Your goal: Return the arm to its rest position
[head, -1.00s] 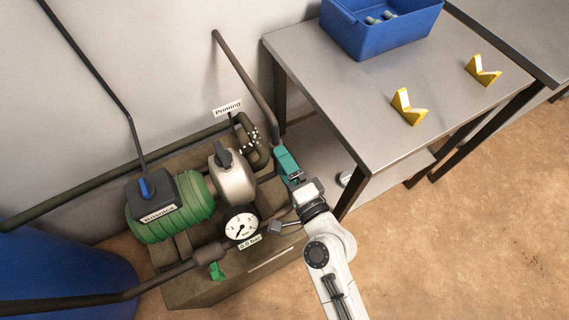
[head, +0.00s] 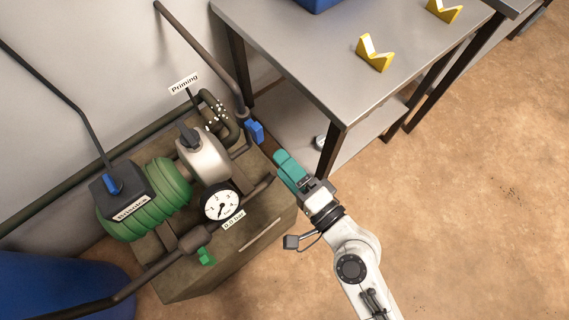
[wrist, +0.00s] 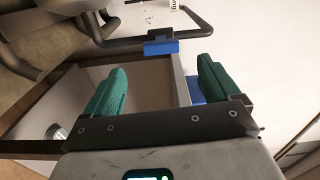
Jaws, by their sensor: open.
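My gripper (head: 286,166) is at the end of my white arm, right of the pump and in front of the pipes. Its green fingers also show in the wrist view (wrist: 160,90), spread apart with nothing between them. A blue valve handle (head: 255,132) sits on the pipe just beyond the fingertips, apart from them. It also shows in the wrist view as a blue block (wrist: 161,48) ahead of the fingers.
The green pump (head: 160,205), the gauge (head: 221,204) and a green valve handle (head: 206,256) are left of my arm. A grey table (head: 300,60) with yellow V-blocks (head: 375,54) stands behind. Open floor (head: 470,210) lies right.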

